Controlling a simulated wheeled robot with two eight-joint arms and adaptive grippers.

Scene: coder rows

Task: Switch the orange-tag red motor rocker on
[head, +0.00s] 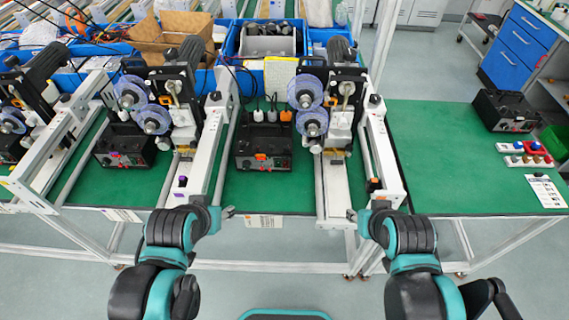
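A black control box (263,146) with an orange tag (261,157) on its front stands on the green table, centre. Small knobs and switches line its front panel; which is the red motor rocker, and its position, is too small to tell. Another orange mark (374,185) sits on the white rail right of the box. My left gripper (230,212) is in front of the table edge, below and left of the box. My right gripper (351,215) is at the edge, below and right. Both look slightly open and empty, touching nothing.
Coder machines with blue-purple reels (312,122) stand on both sides of the box. A purple-tagged box (124,146) is at left. White rails (210,150) flank the central bay. The right table (445,165) is mostly clear, with another black box (504,111) at its far end.

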